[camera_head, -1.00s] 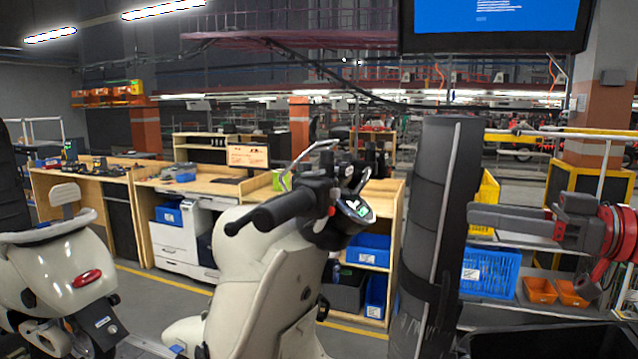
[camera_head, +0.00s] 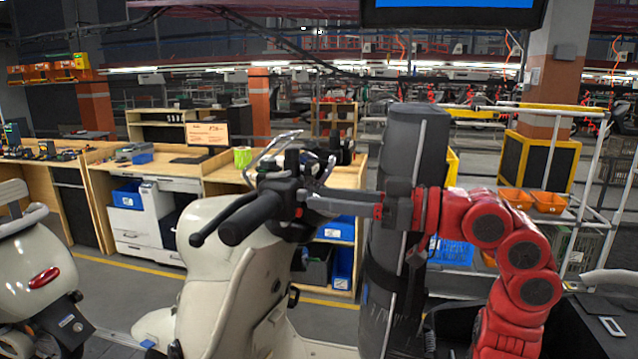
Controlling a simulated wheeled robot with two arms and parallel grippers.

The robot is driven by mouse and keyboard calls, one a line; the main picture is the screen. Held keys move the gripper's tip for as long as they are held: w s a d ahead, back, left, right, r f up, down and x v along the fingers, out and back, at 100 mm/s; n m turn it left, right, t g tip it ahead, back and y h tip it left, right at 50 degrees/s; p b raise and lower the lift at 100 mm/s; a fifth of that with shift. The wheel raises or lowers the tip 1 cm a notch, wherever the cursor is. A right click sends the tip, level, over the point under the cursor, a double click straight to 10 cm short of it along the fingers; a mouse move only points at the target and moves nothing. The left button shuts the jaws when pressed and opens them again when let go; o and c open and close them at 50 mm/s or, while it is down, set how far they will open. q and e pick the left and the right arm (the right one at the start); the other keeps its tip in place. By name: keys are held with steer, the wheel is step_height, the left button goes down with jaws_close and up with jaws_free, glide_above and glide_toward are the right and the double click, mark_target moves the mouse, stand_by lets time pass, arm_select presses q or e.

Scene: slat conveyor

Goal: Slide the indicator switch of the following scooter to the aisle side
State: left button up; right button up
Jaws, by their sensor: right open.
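A cream scooter (camera_head: 215,290) stands in the middle, with its black handlebar grip (camera_head: 245,215) pointing toward me and left. My right gripper (camera_head: 308,198) reaches in from the right, level with the handlebar, its fingers overlapping the control housing at the inner end of the grip. It is open; whether it touches the housing cannot be told. The indicator switch cannot be made out; the gripper covers that part of the housing. A second cream scooter (camera_head: 35,285) with a red tail light is cut off at the left edge. My left gripper is not in view.
A tall dark padded post (camera_head: 415,135) rises just right of the scooter, behind my right gripper. Wooden workbenches (camera_head: 215,172) stand behind. A rack with orange bins (camera_head: 532,200) and a yellow-framed box (camera_head: 540,165) are at the right. Grey floor lies between scooters and benches.

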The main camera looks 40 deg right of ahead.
mark_target(302, 195)
steer(key=shift+x, duration=1.2)
steer(key=shift+d, duration=0.1)
steer(key=shift+s, duration=0.1)
jaws_close()
stand_by(0.4)
